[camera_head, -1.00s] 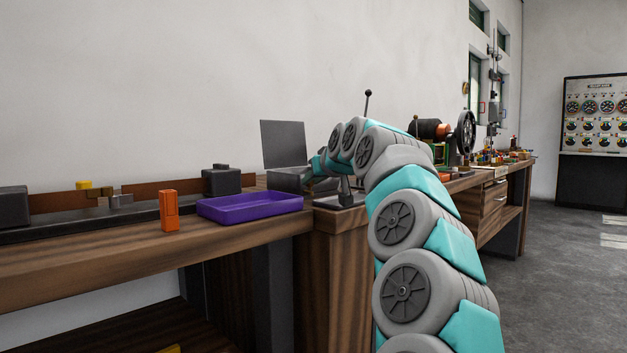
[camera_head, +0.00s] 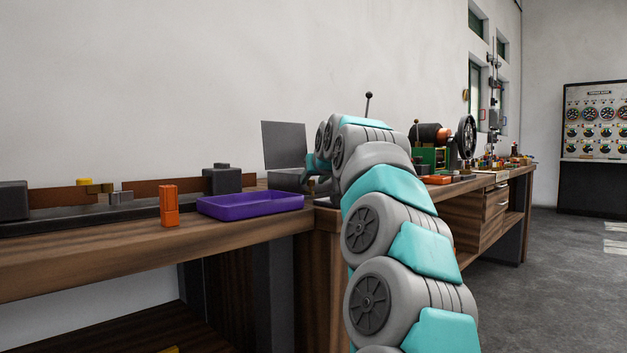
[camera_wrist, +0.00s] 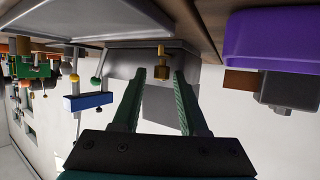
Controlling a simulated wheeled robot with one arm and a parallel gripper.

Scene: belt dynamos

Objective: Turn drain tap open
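A small brass fitting (camera_wrist: 162,66), which looks like the drain tap, sticks out from a grey box (camera_wrist: 120,60) in the upside-down wrist view. My gripper (camera_wrist: 159,74) is open, with one green finger on each side of the fitting. I cannot tell whether the fingers touch it. In the head view the grey box with its upright dark panel (camera_head: 284,143) stands at the back of the bench. My gripper is at its front right there, mostly hidden by my arm, and the tap cannot be made out.
A purple tray (camera_head: 250,204) and an orange block (camera_head: 169,206) are on the bench left of the box. A thin lever with a dark knob (camera_head: 368,96) rises behind my arm. A green machine (camera_head: 430,157) with a wheel stands farther right. Floor at right is clear.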

